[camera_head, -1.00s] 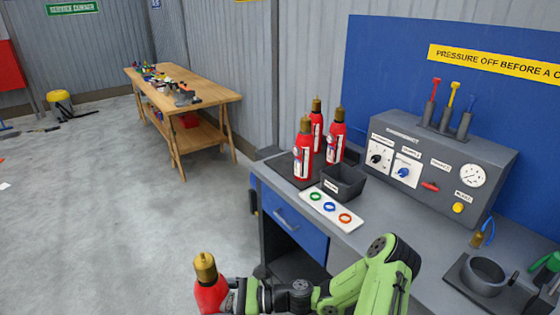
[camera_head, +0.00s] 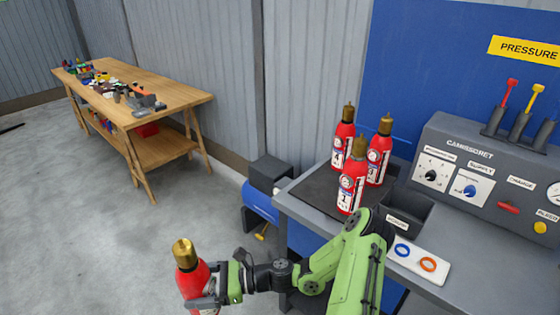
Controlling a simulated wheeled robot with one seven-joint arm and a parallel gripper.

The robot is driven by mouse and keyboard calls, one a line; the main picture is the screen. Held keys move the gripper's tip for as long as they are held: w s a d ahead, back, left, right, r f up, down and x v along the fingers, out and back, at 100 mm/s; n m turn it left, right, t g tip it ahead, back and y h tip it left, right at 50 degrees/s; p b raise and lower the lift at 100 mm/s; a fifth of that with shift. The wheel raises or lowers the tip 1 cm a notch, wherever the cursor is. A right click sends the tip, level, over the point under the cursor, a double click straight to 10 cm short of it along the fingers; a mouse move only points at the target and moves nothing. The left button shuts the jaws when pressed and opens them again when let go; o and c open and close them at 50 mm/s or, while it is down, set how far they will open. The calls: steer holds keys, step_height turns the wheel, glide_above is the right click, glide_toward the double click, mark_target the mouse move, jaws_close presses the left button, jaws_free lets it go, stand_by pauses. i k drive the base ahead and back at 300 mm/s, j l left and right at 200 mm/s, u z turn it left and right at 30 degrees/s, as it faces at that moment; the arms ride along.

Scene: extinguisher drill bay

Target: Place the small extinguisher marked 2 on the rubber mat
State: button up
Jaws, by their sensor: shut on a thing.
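My gripper (camera_head: 212,297) is shut on a small red extinguisher (camera_head: 190,275) with a brass top. I hold it upright over the floor, left of the bench and apart from it; its number cannot be read. The dark rubber mat (camera_head: 318,188) lies on the left end of the grey bench. Three similar red extinguishers stand upright at the mat's right part: one in front marked 1 (camera_head: 351,190), one at back left (camera_head: 343,145) and one at back right (camera_head: 379,160). The mat's left part is bare.
An open dark bin (camera_head: 408,212) and a white card with coloured rings (camera_head: 428,264) sit right of the mat. A control panel (camera_head: 490,178) stands behind them. A blue compressor (camera_head: 262,200) is beside the bench. A wooden table (camera_head: 170,98) stands far left; open floor lies between.

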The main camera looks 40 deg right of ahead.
mark_target(331, 189)
steer(key=i+j+z, duration=0.2)
steer(key=i+z, duration=0.25)
steer(key=i+j+z, duration=1.15)
steer(key=j+z, duration=0.15)
steer(key=j, duration=0.15)
